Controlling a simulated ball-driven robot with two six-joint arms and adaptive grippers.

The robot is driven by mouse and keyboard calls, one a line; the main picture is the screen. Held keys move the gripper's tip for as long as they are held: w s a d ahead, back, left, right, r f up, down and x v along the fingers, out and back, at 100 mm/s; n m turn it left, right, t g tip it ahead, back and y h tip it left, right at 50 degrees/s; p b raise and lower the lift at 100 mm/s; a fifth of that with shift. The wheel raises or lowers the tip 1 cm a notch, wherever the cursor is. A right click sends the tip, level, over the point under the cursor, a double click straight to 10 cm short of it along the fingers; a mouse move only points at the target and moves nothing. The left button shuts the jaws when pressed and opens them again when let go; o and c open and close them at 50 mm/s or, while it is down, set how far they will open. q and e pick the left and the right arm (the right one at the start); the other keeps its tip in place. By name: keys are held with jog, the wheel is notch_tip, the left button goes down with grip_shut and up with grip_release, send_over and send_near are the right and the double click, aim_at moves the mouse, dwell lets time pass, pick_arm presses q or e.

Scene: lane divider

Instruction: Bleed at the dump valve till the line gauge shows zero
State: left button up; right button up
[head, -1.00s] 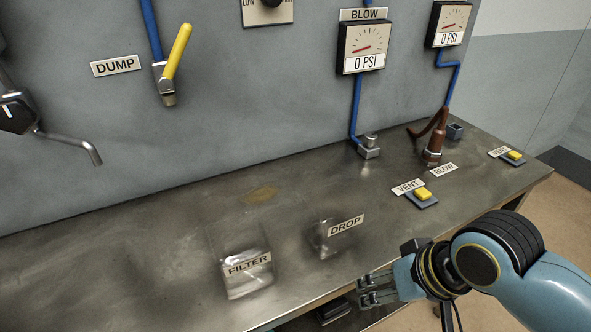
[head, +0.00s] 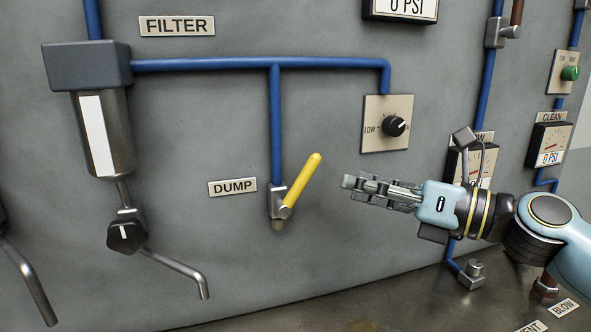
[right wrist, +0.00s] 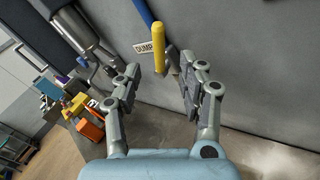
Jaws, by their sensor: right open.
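The dump valve (head: 279,207) is on the grey wall panel in the head view, under a blue pipe and beside the DUMP label (head: 232,187). Its yellow lever (head: 303,180) slants up to the right. My right gripper (head: 352,184) points left at the lever from its right, open and apart from it. In the right wrist view the yellow lever (right wrist: 159,48) shows beyond and between the open fingers (right wrist: 160,85). A gauge at the top (head: 401,8) reads 0 PSI; its dial is cut off. My right arm partly hides another gauge (head: 470,165). My left gripper is not in view.
A filter (head: 105,130) with a black knob (head: 127,235) and bent spout hangs at left. A LOW-marked regulator knob (head: 394,126) sits above my right gripper. The CLEAN gauge (head: 549,143) reads 0 PSI. The metal bench (head: 350,308) lies below.

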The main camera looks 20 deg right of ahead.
aim_at(307, 174)
jog(key=x, duration=0.2)
jog(key=p+x, duration=0.1)
jog(key=shift+a+r, duration=0.1)
jog(key=shift+r, duration=0.2)
jog(key=x, duration=0.2)
jog(key=p+x, duration=0.1)
jog(key=x, duration=0.2)
jog(key=shift+a+f, duration=0.1)
jog(key=shift+f, duration=0.1)
jog(key=shift+x, duration=0.8)
jog(key=shift+f, duration=0.1)
jog(key=shift+c, duration=1.4)
jog(key=c, duration=0.4)
grip_shut()
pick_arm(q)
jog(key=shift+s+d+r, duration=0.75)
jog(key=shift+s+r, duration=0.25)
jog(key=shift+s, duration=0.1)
